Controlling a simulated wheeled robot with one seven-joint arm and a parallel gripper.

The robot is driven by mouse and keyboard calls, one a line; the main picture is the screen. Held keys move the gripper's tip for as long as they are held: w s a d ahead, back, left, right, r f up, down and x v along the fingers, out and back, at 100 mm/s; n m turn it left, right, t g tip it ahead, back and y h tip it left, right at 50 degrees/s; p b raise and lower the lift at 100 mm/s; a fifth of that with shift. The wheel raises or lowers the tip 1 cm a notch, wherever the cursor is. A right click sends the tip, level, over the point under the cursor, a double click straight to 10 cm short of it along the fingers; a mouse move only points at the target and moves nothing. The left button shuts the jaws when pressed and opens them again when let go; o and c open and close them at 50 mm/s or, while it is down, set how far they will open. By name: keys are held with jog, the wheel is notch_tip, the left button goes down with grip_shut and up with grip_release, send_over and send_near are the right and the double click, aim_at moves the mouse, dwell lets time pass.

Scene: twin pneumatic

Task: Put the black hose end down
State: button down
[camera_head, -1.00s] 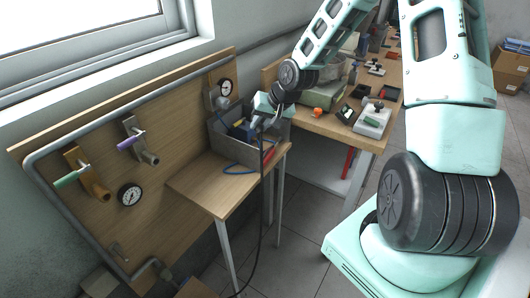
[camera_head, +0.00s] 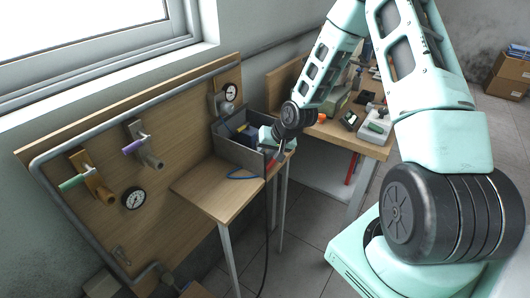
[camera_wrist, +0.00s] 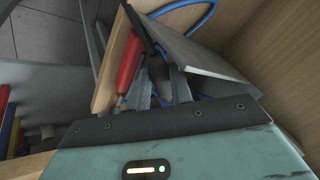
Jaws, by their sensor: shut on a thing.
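My gripper (camera_head: 268,156) is low at the right end of the small wooden table, beside the grey bin. It is shut on the black hose end, which is mostly hidden between the fingers. The black hose (camera_head: 267,235) hangs from there past the table's edge toward the floor. In the wrist view my fingers (camera_wrist: 160,88) point down beside the bin's grey wall (camera_wrist: 205,58). A dark, hose-like length (camera_wrist: 140,28) runs just beyond them. Whether the hose end touches the table cannot be told.
A red-handled object (camera_wrist: 128,62) lies close beside my fingers on the table edge (camera_wrist: 108,75). A blue hose (camera_wrist: 200,20) curves nearby. The small table's left part (camera_head: 205,188) is clear.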

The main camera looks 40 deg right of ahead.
jog(key=shift+f+b, duration=0.3)
jog(key=shift+f, duration=0.25)
jog(key=c, duration=1.2)
grip_release()
jog(key=shift+c, duration=0.2)
jog(key=shift+s+f, duration=0.1)
jog(key=shift+s, duration=0.05)
jog(key=shift+d, duration=0.1)
